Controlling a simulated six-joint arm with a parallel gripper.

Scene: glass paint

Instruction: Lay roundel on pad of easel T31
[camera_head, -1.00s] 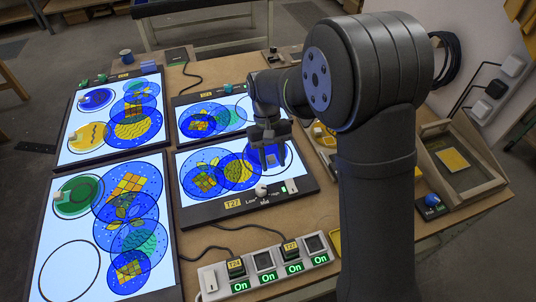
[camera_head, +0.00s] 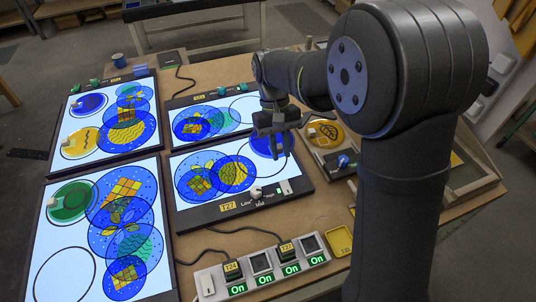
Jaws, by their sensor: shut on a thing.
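My gripper (camera_head: 272,140) points down over the back right corner of the lit panel labelled T27 (camera_head: 190,217). It is shut on a deep blue roundel (camera_head: 262,150), which appears raised above the panel; the fingers hide part of it. A small unit with a yellow leaf roundel (camera_head: 326,131) stands just right of my gripper. I cannot read the label T31 on any easel, so I cannot tell which one it is.
The back middle panel has an empty ring (camera_head: 243,109) at its right. The front left panel has an empty ring (camera_head: 65,279) beside a green roundel (camera_head: 72,202). A power strip (camera_head: 263,266) with cables lies in front. A wooden tray (camera_head: 478,188) is partly behind my arm.

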